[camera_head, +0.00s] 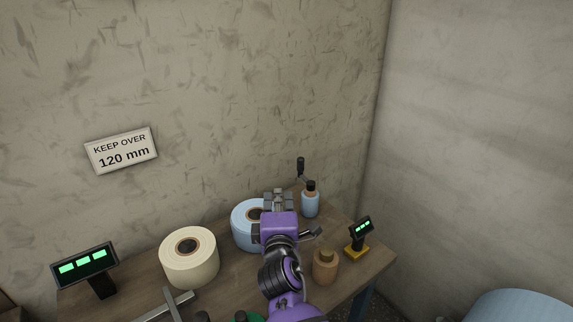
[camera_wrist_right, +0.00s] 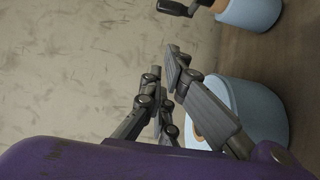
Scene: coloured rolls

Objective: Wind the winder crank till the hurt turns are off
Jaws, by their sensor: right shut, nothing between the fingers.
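A small light blue roll (camera_head: 310,203) stands at the table's back right, with a black crank (camera_head: 300,168) rising above it. In the right wrist view the crank's dark handle (camera_wrist_right: 173,7) and the light blue roll (camera_wrist_right: 250,12) show at the top edge. My right gripper (camera_head: 279,196) is shut and empty, left of that crank and roll, and in front of a larger light blue roll (camera_head: 241,227), which it partly hides. A brown small roll (camera_head: 325,268) with a dark handle (camera_head: 313,232) stands nearer the front. I cannot tell which turns are hurt. My left gripper is not in view.
A cream roll (camera_head: 189,264) stands left of the large blue one. Green-lit displays stand at the left (camera_head: 84,264) and right (camera_head: 361,228) of the wooden table (camera_head: 135,288). A wall sign (camera_head: 121,150) reads "KEEP OVER 120 mm". Walls stand close behind.

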